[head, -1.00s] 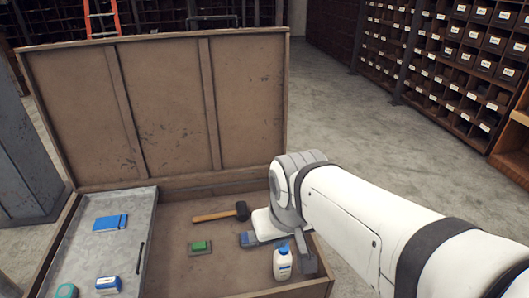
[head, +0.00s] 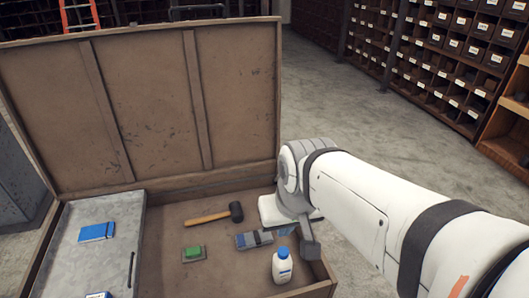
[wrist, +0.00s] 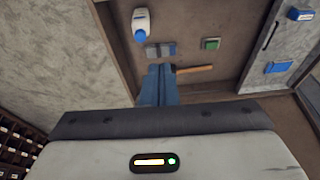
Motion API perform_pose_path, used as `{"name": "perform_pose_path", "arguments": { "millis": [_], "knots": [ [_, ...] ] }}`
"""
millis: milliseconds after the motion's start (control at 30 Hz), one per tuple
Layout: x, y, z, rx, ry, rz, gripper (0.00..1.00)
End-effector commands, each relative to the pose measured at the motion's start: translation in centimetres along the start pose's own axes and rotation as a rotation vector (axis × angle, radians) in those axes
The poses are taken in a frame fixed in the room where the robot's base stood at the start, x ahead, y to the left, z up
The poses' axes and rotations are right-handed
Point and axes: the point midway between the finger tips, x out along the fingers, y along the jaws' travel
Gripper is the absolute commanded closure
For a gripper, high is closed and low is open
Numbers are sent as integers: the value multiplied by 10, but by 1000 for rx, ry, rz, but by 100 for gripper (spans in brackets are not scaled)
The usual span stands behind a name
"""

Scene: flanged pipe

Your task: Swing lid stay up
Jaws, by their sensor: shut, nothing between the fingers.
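The wooden chest (head: 318,272) stands with its lid (head: 150,110) raised and leaning back in the head view. I cannot make out a lid stay; the right end of the lid's hinge side is partly behind my arm. My gripper (head: 288,231) is near the chest's right wall, partly hidden by my wrist. In the wrist view its blue fingers (wrist: 160,68) are together and empty, by the chest's wall (wrist: 118,50). I cannot tell whether they touch anything.
Inside the chest lie a hammer (head: 212,216), a green block (head: 193,252), a grey-blue block (head: 253,239) and a white bottle (head: 282,266). A grey tray (head: 95,262) fills the left side. Shelving (head: 430,60) stands at the back right, with bare floor between.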

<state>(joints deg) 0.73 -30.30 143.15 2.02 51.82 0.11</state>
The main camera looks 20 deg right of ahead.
Motion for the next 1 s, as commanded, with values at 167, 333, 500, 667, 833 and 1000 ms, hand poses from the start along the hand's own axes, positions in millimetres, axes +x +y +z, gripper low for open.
{"name": "perform_pose_path", "arguments": {
  "millis": [167, 333, 500, 667, 833, 1000],
  "knots": [
    [45, -15, 0, 253, -85, -162, 100],
    [95, -42, -22, 662, -191, -419, 100],
    [138, -45, -66, 1106, -259, -678, 100],
    [180, -14, -118, 1535, -275, -919, 100],
    [230, 53, -164, 1977, -233, -1168, 100],
    [269, 125, -183, 2307, -144, -1364, 100]
  ]
}}
